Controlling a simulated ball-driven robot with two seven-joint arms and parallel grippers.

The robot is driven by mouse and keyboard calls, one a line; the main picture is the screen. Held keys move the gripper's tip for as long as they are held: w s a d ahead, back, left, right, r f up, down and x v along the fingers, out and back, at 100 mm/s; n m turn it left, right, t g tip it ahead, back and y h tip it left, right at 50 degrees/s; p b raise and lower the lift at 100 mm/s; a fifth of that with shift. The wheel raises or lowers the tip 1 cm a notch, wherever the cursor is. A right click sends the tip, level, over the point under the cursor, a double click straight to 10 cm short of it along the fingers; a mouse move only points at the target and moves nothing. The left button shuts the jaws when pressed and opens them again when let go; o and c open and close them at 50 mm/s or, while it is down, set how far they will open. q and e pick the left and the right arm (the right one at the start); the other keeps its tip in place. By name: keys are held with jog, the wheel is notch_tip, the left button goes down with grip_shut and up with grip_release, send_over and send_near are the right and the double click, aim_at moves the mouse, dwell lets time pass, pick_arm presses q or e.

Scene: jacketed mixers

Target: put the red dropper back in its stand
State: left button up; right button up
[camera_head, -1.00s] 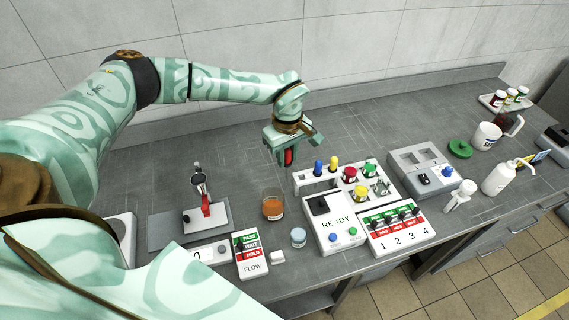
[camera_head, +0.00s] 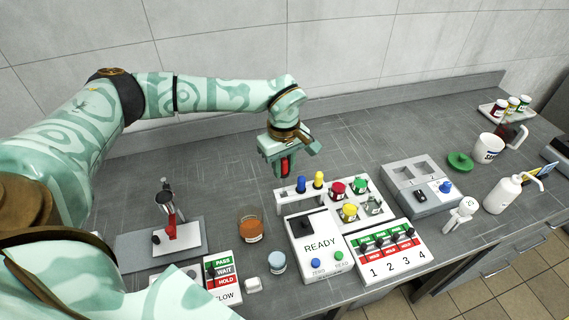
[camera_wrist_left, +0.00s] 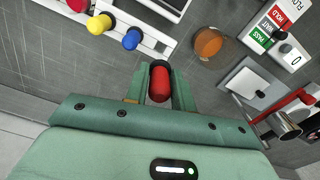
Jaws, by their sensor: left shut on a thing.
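My left gripper (camera_head: 285,174) is shut on the red dropper (camera_head: 285,166), which points downward between the fingers. In the left wrist view the red dropper (camera_wrist_left: 160,84) shows its rounded red end between the jaws; its lower part is hidden. The white stand (camera_head: 282,198) is just below and right of the gripper in the head view. It holds a blue dropper (camera_head: 301,184) and a yellow dropper (camera_head: 318,179) upright. The stand's left end, beside the blue dropper, looks unoccupied. The held dropper is apart from the stand. My right gripper is not in view.
The counter behind the stand is clear.

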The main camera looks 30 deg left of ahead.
aim_at(284, 193)
pick_arm(q)
jog(key=shift+f+b, duration=0.6)
jog(key=shift+f, duration=0.35)
jog(key=shift+f+b, duration=0.35)
jog(key=shift+f, duration=0.55)
jog(key=shift+f+b, duration=0.95)
jog(key=shift+f, duration=1.25)
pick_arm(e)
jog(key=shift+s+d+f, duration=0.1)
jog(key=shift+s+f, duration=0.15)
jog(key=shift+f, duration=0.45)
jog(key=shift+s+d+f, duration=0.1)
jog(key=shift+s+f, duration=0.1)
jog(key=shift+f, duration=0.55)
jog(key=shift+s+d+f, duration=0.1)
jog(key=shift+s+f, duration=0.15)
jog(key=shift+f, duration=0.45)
pick_arm(q)
jog(key=o, duration=1.5)
jog(key=shift+s, duration=0.1)
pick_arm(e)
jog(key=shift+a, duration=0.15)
pick_arm(q)
jog(key=shift+r, duration=0.15)
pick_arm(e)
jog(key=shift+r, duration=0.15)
